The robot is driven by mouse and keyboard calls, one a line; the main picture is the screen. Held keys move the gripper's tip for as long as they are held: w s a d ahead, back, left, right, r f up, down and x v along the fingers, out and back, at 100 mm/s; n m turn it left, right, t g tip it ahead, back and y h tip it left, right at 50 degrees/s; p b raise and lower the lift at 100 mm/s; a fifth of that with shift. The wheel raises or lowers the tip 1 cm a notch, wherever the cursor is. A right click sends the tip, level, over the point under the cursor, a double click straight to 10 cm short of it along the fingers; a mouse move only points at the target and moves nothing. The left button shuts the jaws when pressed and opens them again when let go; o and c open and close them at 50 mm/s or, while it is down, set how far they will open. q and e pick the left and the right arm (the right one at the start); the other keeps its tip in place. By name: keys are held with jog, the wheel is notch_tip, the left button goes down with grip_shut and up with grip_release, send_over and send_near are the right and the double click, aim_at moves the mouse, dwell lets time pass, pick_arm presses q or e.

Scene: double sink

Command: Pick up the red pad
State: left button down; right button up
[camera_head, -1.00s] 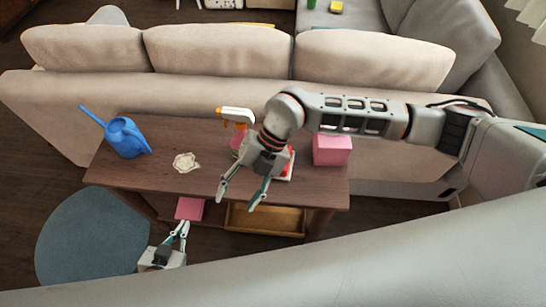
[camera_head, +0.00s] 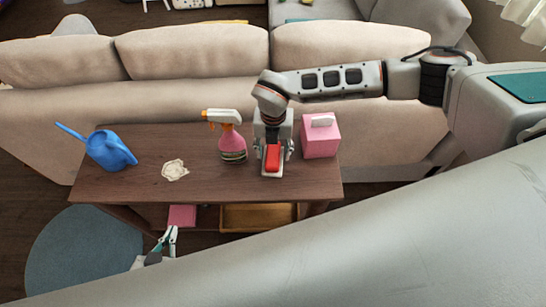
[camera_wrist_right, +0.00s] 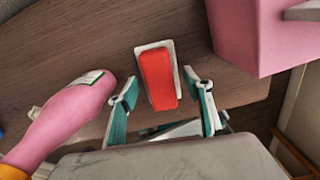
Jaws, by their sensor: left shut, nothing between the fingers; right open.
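The red pad (camera_head: 273,157) lies on a pale grey-white plate on the dark wooden table. In the right wrist view the red pad (camera_wrist_right: 157,78) shows as a red block on that plate. My right gripper (camera_head: 272,165) is open above the pad. In the right wrist view its fingers (camera_wrist_right: 160,92) stand one on each side of the pad, with a gap on both sides. I cannot tell how high the fingertips are above the table. My left gripper (camera_head: 171,232) is shut and empty, low in front of the table.
A pink spray bottle (camera_head: 232,143) stands close left of the pad, a pink tissue box (camera_head: 320,138) close right. A white crumpled item (camera_head: 175,170) and a blue watering can (camera_head: 110,150) are further left. A sofa (camera_head: 190,103) stands behind. The lower shelf holds a wooden tray (camera_head: 258,217).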

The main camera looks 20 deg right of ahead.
aim_at(273, 153)
jog(key=shift+f, duration=0.7)
jog(key=c, duration=1.1)
notch_tip(273, 153, up, 20)
jog(key=o, duration=0.4)
jog(key=c, duration=0.4)
